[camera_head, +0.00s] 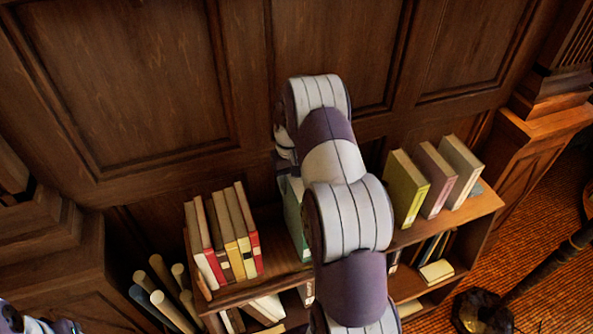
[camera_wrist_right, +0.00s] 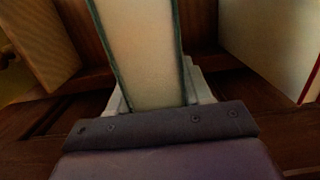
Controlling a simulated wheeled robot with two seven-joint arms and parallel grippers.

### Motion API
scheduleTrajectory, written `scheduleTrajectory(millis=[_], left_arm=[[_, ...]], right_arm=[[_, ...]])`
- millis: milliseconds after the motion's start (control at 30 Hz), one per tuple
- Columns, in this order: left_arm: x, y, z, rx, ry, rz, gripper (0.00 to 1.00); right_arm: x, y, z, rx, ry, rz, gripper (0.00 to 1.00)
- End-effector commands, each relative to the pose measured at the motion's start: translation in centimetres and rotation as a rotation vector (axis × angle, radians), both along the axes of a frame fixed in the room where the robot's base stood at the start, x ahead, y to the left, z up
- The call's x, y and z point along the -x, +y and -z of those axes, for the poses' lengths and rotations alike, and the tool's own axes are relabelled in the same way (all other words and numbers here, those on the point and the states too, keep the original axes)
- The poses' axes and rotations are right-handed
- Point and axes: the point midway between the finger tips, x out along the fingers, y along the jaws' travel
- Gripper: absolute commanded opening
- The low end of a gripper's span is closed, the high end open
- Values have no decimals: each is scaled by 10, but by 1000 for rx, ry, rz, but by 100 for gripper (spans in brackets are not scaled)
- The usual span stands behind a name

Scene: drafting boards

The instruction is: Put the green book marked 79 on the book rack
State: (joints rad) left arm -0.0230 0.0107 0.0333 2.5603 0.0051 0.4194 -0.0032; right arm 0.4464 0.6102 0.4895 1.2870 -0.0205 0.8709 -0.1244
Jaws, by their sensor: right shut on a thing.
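A green book (camera_head: 293,215) stands on the top of the book rack (camera_head: 282,283), mostly hidden behind my right arm in the head view. No number can be read on it. In the right wrist view, the green-covered book (camera_wrist_right: 140,50) shows its pale page edges toward the camera. My right gripper (camera_wrist_right: 158,96) is shut on this book, with a finger on each side. Whether the book bears fully on the shelf is hidden. A bit of my left arm shows at the bottom left of the head view; its gripper is out of view.
Several red, cream and yellow books (camera_head: 225,238) stand left of the green book. Right of my arm stand an olive book (camera_head: 406,188), a mauve book (camera_head: 436,180) and a grey-beige book (camera_head: 463,172). Rolled papers (camera_head: 165,285) stand at the left. A wood-panelled wall closes the back.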

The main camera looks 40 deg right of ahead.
Motion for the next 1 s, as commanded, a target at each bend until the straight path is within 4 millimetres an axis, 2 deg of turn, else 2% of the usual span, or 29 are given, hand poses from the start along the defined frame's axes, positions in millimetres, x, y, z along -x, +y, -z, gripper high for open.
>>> scheduleTrajectory(millis=[33, 333, 367, 433, 767, 867, 900, 933, 1000], left_arm=[[0, 0, -7, 0, 0, 0, 56], [0, 0, -4, 0, 0, 0, 56], [0, 0, -3, 0, 0, 0, 56], [0, 0, -4, 0, 0, 0, 56], [0, 0, 0, 0, 0, 0, 56], [0, 0, 12, 0, 0, 0, 56], [0, 0, 11, 0, 1, 0, 56], [0, 0, 0, 0, 1, 0, 56], [0, 0, -7, 0, -1, 0, 56]], right_arm=[[-1, -1, -2, 2, -2, 0, 0], [-1, -1, 4, 2, -4, 0, 0], [0, 0, 6, 1, -2, 0, 52], [0, 0, 5, 1, -2, 0, 75], [-1, -1, 2, 2, -4, 0, 75], [-4, -2, -12, 4, -8, 0, 75], [-5, -2, -24, 4, -8, -1, 75], [-5, -2, -37, 2, -4, -1, 75], [-6, -2, -52, 1, -3, -1, 75]])
